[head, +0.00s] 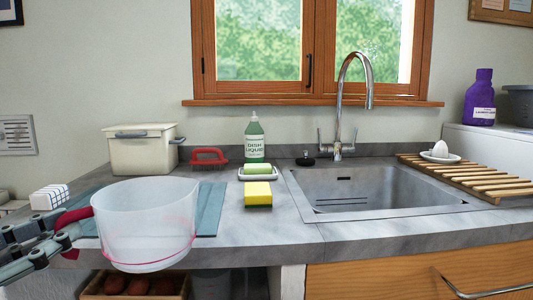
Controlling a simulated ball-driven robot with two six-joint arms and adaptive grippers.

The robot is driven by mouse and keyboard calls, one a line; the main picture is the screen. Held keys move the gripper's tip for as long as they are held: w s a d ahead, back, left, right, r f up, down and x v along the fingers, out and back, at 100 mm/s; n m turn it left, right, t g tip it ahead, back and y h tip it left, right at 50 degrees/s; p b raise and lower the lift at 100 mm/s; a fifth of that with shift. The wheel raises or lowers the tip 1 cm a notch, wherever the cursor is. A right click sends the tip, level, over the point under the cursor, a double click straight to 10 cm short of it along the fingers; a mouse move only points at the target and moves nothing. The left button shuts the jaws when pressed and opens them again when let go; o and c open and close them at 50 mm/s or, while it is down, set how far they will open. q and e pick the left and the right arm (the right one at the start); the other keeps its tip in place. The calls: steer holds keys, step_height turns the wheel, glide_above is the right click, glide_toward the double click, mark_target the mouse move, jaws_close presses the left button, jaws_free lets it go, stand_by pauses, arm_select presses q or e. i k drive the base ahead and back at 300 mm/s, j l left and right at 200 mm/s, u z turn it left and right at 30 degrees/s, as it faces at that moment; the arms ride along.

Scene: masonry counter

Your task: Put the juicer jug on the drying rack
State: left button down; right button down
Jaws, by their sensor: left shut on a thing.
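The juicer jug (145,225) is a clear, see-through vessel with a red handle on its left side. It is upright in the left foreground, in front of the counter's front edge. My left gripper (68,232) comes in from the left and is shut on the jug's red handle. The drying rack (470,179) is a wooden slatted rack on the counter to the right of the sink. A small white dish with a white egg-shaped thing (440,150) stands at its back end; most of the slats are bare. My right gripper is not in view.
The steel sink (375,190) with its tall tap (342,110) lies between jug and rack. A yellow sponge (258,194), a soap dish (258,174), a green dish liquid bottle (254,140), a red brush (209,156) and a cream bin (142,150) stand left of it. A blue-grey cloth (209,208) lies behind the jug.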

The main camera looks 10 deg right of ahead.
mark_target(501, 182)
steer(key=l+u, duration=0.1)
steer(key=l, duration=0.4)
steer(key=l+u, duration=0.1)
steer(key=l, duration=0.45)
steer(key=k+l+u, duration=0.15)
steer(key=l, duration=0.35)
steer(key=l+u, duration=0.1)
steer(key=l, duration=0.4)
steer(key=k+l+u, duration=0.1)
steer(key=l, duration=0.4)
steer(key=k+l, duration=0.1)
steer(key=l, duration=0.45)
steer(key=k+l, duration=0.1)
steer(key=l, duration=0.45)
steer(key=k+l, duration=0.1)
steer(key=l, duration=0.4)
steer(key=k+l, duration=0.1)
steer(key=l, duration=0.45)
steer(key=k+l, duration=0.1)
steer(key=l, duration=0.45)
steer(key=i+l, duration=0.2)
steer(key=i+u, duration=0.05)
steer(key=i, duration=0.05)
